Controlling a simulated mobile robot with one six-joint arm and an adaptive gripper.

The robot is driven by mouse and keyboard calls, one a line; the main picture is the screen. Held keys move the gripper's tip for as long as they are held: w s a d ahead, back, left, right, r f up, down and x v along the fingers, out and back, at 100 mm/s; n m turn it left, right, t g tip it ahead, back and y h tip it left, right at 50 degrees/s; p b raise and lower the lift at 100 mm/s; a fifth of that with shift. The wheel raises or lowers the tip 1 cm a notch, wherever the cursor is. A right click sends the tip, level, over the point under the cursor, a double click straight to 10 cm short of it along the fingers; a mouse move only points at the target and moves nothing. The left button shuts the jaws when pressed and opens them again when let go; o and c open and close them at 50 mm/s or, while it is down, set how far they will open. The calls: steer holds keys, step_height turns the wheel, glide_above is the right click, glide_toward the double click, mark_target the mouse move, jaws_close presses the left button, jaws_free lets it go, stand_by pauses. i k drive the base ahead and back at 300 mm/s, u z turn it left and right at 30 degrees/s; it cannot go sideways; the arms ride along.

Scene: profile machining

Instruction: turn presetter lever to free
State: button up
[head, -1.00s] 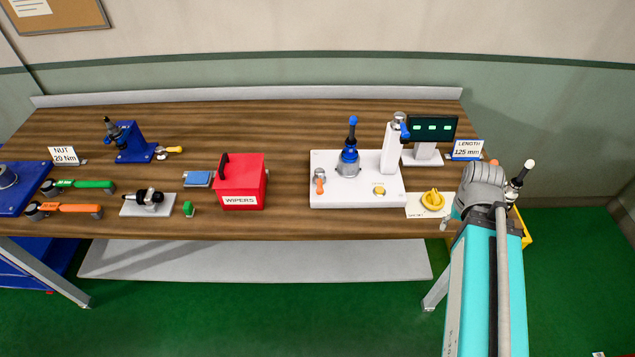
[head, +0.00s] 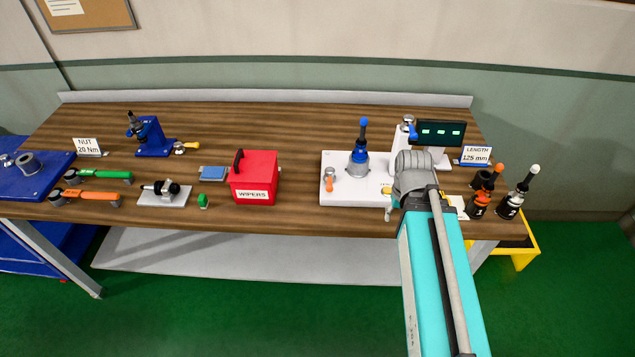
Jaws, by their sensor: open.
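The presetter (head: 345,195) is a white base with a column and a small screen (head: 440,133) behind it. Its orange lever (head: 329,183) sits at the base's front left, below a round grey hub, with its handle pointing toward the table's front edge. A blue-topped tool (head: 361,140) stands upright in the grey seat (head: 357,165) on the base. My gripper (head: 389,212) is at the base's front right corner, right of the lever and apart from it. It is open; my wrist hides most of it and part of the base.
A red wipers box (head: 255,178) stands left of the presetter, with clear table between. Several tool holders (head: 513,195) stand at the right end, above a yellow bin (head: 530,248). A "LENGTH 125 mm" card (head: 476,155) stands behind them.

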mark_target(329, 177)
steer(key=u, duration=0.15)
steer(key=k, duration=1.3)
steer(key=z, duration=0.55)
steer(key=i, duration=1.05)
